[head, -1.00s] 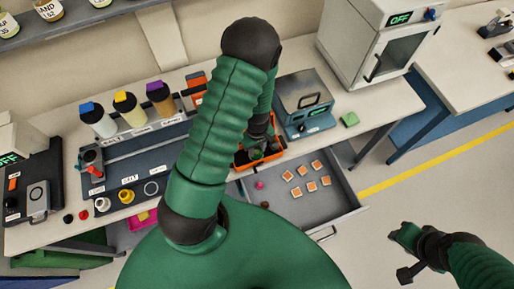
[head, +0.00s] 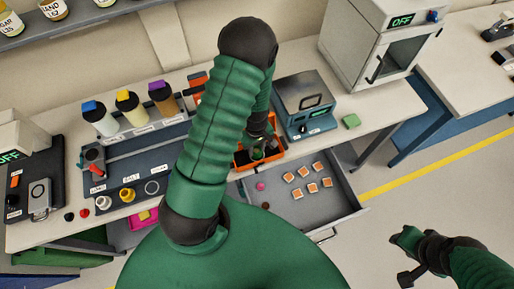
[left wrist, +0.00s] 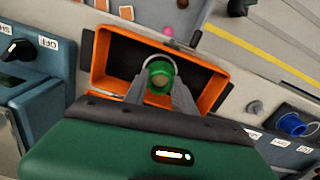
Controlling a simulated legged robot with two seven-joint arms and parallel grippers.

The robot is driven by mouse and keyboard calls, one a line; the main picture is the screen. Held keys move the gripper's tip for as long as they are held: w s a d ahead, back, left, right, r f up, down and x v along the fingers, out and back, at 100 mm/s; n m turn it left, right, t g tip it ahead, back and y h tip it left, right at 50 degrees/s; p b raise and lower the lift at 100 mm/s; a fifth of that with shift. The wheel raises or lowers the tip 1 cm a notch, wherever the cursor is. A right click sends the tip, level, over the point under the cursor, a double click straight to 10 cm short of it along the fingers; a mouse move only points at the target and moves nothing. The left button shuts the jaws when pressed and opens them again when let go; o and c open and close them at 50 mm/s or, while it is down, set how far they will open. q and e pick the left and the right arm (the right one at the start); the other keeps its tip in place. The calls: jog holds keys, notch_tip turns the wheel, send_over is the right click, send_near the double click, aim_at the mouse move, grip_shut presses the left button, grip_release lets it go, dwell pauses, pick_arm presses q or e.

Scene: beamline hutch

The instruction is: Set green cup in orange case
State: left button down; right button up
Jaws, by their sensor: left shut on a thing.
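The orange case (head: 279,150) stands open on the bench, left of the teal-and-grey device. It also shows in the left wrist view (left wrist: 212,104), with a dark interior. My left gripper (left wrist: 160,88) is shut on the green cup (left wrist: 160,74), which lies within the outline of the case opening. I cannot tell whether the cup touches the case floor. In the head view my left gripper (head: 262,140) is small and partly hidden, over the case. My right gripper (head: 403,240) is out over the floor at lower right, away from the bench; its fingers are unclear.
An open drawer (head: 340,207) below the bench front holds several orange-and-white squares and small round items. The teal-and-grey device (head: 307,103) stands close to the case's right. A rack (head: 150,147) with several bottles is at left.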

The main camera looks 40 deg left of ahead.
pick_arm(q)
jog(key=shift+d+f, duration=0.1)
jog(key=shift+f, duration=0.05)
jog(key=shift+f+b, duration=0.35)
jog(key=shift+b, duration=0.05)
jog(key=c, duration=0.9)
grip_release()
jog(key=shift+c, duration=0.2)
notch_tip(320, 180, up, 17)
jog(key=shift+p, duration=0.45)
jog(key=shift+f, duration=0.15)
